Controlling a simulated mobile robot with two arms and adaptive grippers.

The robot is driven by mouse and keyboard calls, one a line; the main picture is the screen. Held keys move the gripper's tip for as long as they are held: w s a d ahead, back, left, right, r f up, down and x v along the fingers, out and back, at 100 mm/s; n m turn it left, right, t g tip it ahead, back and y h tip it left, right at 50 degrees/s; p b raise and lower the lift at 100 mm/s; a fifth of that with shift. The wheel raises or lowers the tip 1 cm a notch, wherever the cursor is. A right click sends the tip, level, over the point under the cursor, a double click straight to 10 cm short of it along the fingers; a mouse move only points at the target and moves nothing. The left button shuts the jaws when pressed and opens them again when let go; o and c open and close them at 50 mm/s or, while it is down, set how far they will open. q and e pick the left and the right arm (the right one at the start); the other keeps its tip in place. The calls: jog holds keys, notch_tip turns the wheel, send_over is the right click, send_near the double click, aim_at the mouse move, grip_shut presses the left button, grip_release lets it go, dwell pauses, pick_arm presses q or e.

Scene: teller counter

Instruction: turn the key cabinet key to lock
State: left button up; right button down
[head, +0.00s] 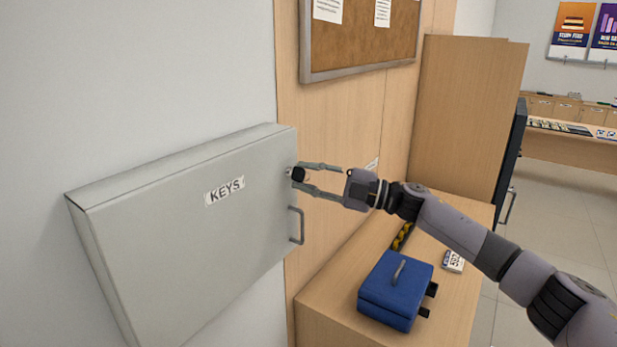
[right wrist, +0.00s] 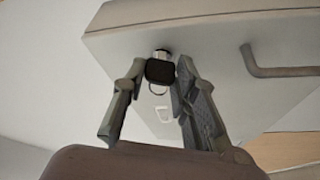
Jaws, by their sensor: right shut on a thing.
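The grey key cabinet (head: 170,220) hangs on the wall at the left of the head view, its door closed and labelled KEYS. A key with a black head (right wrist: 159,71) sits in the lock (right wrist: 162,54) near the door's upper right corner; a ring hangs below the head. My right gripper (head: 299,176) reaches in from the right, and its fingertips are at the key. In the right wrist view the right gripper (right wrist: 160,70) has its two fingers on either side of the black head, shut on it. My left gripper is not in view.
The cabinet's handle (head: 296,226) is below the lock on the door's right edge. A blue box (head: 396,289) stands on the wooden counter (head: 335,305) below my right arm. A cork board (head: 360,40) hangs above.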

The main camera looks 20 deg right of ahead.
jog(key=n+g+h, duration=0.1)
jog(key=n, duration=0.3)
jog(key=shift+r+n, duration=0.1)
jog(key=shift+n, duration=0.3)
dwell(0.4)
jog(key=c, duration=1.3)
grip_release()
jog(key=shift+d, duration=0.25)
jog(key=v, duration=1.1)
jog(key=shift+s+d+r, duration=0.2)
jog(key=shift+d+r, duration=0.05)
